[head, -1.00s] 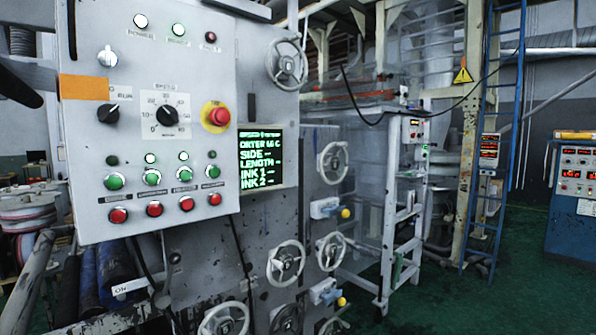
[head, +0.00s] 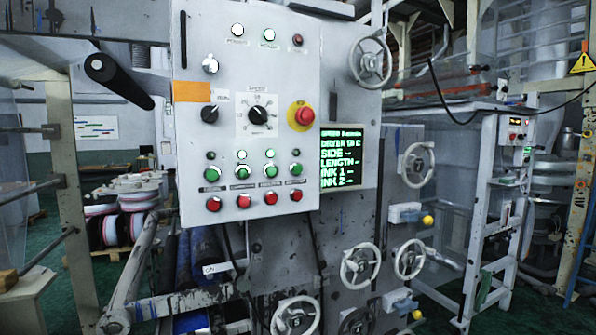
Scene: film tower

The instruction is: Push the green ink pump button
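A grey control panel (head: 190,130) stands left of centre in the head view. A row of several green buttons crosses its lower part: the far left one (head: 211,173), a second (head: 241,171), a third (head: 269,170) and the far right one (head: 295,169). Small labels sit under them, too blurred to read, so I cannot tell which is the ink pump button. A row of red buttons (head: 243,201) lies just below. Neither of my grippers is in view, and nothing touches the panel.
A red emergency knob (head: 304,115) on yellow and a green-text screen (head: 342,158) lie right of the dials. Handwheels (head: 371,60) stick out further right. Green floor (head: 420,318) shows at lower right.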

